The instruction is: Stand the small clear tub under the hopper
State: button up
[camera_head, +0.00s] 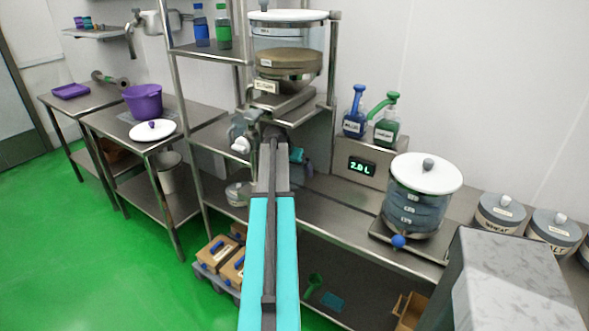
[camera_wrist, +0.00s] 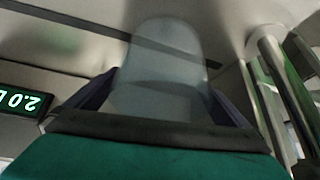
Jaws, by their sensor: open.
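The hopper (camera_head: 288,62) is a clear drum with a white lid and brown contents, on a metal stand at upper centre in the head view. In the wrist view, a pale see-through rounded shape, which looks like the small clear tub (camera_wrist: 165,60), lies between the dark fingers of my gripper (camera_wrist: 163,100). The fingers are open, one on each side; contact is unclear. In the head view my gripper (camera_head: 302,163) is low beneath the hopper, partly behind my cyan arm. I cannot make out the tub there, nor how it lines up with the hopper outlet.
A shelf post (camera_wrist: 270,90) stands close at right in the wrist view. A small round vessel (camera_head: 238,193) sits left of my arm.

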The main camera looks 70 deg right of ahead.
jog(key=shift+a+r+b, duration=0.3)
jog(key=shift+r, duration=0.1)
jog(key=shift+w+a+b, duration=0.2)
jog(key=shift+a+b, duration=0.4)
jog(key=shift+a, duration=2.4)
jog(key=shift+w+a+b, duration=0.2)
jog(key=shift+a+b, duration=0.4)
jog(key=shift+a, duration=2.4)
